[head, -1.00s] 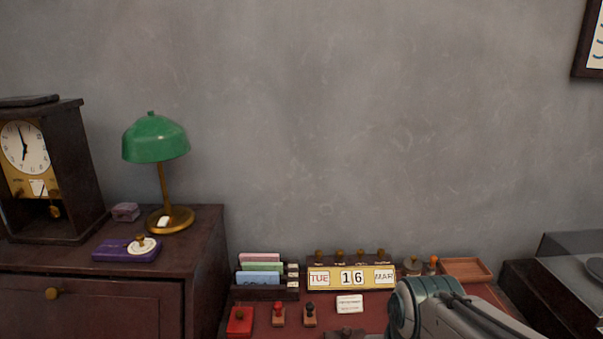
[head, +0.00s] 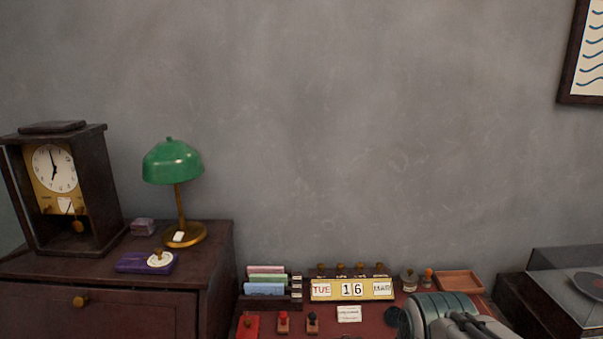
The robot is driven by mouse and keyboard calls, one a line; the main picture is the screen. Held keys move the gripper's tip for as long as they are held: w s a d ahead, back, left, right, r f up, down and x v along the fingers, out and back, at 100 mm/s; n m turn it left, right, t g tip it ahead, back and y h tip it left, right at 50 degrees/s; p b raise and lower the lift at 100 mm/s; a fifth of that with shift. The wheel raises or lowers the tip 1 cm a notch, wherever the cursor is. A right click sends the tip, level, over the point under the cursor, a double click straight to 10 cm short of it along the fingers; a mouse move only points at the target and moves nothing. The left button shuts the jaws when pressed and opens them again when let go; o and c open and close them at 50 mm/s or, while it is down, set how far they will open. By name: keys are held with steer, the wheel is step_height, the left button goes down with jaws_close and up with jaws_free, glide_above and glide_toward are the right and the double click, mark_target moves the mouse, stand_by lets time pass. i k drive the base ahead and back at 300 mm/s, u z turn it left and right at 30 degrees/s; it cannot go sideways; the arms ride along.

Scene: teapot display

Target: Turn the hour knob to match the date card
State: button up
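A perpetual calendar (head: 352,290) with a yellow front reads TUE 16 MAR. Several brass knobs (head: 340,268) stand in a row along its top; their labels are too small to read. A small white card (head: 348,313) with illegible writing stands in front of it. At the far left, a dark wooden clock (head: 92,185) has a white dial (head: 54,168) showing about seven o'clock. Its gold panel bears a small white label, and a brass pendulum hangs below. I cannot tell which knob is the hour knob. My gripper is out of view; only part of my arm shows at bottom right.
A green lamp (head: 172,162) and a purple box (head: 146,262) stand on the left cabinet (head: 210,268). Card holder (head: 268,303), stamps (head: 283,322) and a wooden tray (head: 459,282) surround the calendar. A record player (head: 560,290) is at right.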

mark_target(78, 210)
steer(key=k, duration=0.95)
steer(key=u, duration=0.55)
steer(key=i, duration=0.55)
steer(key=u, duration=0.65)
steer(key=i, duration=0.65)
steer(key=z, duration=0.15)
